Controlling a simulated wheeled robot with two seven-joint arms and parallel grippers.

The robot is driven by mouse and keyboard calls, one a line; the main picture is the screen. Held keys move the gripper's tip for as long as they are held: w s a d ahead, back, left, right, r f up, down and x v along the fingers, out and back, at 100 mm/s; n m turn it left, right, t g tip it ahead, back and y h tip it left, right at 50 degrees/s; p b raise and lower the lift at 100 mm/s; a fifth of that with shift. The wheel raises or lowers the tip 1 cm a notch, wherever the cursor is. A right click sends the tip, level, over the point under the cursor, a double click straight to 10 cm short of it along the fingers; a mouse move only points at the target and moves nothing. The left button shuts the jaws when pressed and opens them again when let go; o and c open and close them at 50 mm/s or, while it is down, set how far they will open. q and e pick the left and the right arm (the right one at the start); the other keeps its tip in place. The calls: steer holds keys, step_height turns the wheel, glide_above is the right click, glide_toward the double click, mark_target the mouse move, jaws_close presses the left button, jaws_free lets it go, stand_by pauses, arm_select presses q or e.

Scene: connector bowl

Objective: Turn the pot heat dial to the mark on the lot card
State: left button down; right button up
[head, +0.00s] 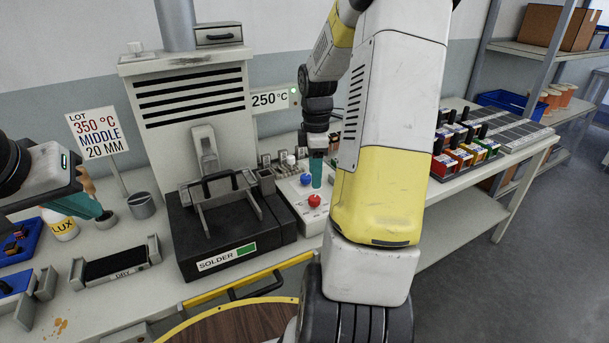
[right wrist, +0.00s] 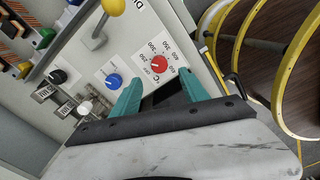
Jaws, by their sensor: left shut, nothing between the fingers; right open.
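The lot card (head: 97,132) stands on a post at the left and reads 350 °C, MIDDLE, 20 MM. The red heat dial (head: 314,201) is on the white control panel beside the solder pot (head: 222,230). In the right wrist view the red dial (right wrist: 158,63) sits in a printed temperature scale; its exact setting is too small to read. My right gripper (head: 317,174) is open above the panel; its teal fingers (right wrist: 157,92) point toward the dial without holding it. My left gripper (head: 101,212) is shut and empty at the far left.
A blue knob (head: 306,180) sits behind the red dial, and a yellow-knobbed lever (right wrist: 92,34) shows in the right wrist view. A DRY tray (head: 116,266) and LUX bottle (head: 62,226) stand left.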

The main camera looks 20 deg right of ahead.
mark_target(315, 197)
steer(key=shift+d+f, duration=0.2)
steer(key=shift+f, duration=0.2)
step_height(315, 197, down, 7)
steer(key=shift+f, duration=0.1)
jaws_close()
